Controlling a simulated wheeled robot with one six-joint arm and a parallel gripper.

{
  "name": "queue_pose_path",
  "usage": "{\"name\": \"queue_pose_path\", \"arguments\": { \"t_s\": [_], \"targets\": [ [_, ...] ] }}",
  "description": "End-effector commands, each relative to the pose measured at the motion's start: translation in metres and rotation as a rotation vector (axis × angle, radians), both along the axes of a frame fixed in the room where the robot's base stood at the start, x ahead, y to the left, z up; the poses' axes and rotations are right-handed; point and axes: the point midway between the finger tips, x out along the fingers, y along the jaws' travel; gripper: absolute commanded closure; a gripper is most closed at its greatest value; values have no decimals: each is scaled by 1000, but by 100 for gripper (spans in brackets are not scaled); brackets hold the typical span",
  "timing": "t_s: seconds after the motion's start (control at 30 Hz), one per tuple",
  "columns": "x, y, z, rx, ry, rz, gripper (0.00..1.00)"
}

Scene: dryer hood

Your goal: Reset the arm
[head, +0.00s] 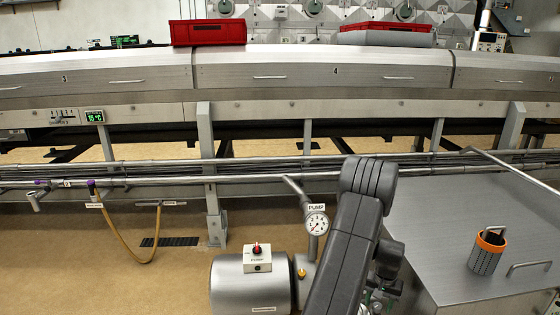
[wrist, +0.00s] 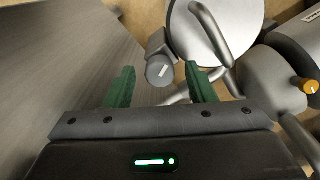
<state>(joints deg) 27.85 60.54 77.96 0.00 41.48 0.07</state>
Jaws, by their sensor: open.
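My gripper (wrist: 163,85) shows in the wrist view with two green fingers spread apart and nothing between them. Beyond the fingers is a grey cylindrical pipe end with a small label (wrist: 160,70). In the head view my grey arm rises at the lower middle, in front of the pump area. The gripper itself is mostly hidden behind the arm there, with only bits of green low beside it.
A pump (head: 252,283) with a red-knobbed box and a gauge (head: 316,223) stand left of my arm. A steel cabinet (head: 455,225) at right carries an orange-rimmed cup (head: 486,255). The long dryer hood (head: 330,75) bears red crates (head: 209,32). Floor (head: 60,260) is open at left.

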Motion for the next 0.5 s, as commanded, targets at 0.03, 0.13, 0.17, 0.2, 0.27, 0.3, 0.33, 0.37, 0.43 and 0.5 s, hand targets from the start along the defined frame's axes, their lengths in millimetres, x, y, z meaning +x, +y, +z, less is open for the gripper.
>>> {"name": "queue_pose_path", "arguments": {
  "t_s": [0.03, 0.13, 0.17, 0.2, 0.27, 0.3, 0.33, 0.37, 0.43, 0.5],
  "targets": [
    [0, 0, 0, 0, 0, 36, 50],
    [0, 0, 0, 0, 0, 110, 50],
    [0, 0, 0, 0, 0, 129, 50],
    [0, 0, 0, 0, 0, 154, 50],
    [0, 0, 0, 0, 0, 186, 50],
    [0, 0, 0, 0, 0, 204, 50],
    [0, 0, 0, 0, 0, 215, 50],
    [0, 0, 0, 0, 0, 225, 50],
    [0, 0, 0, 0, 0, 243, 50],
    [0, 0, 0, 0, 0, 254, 50]
  ]
}}
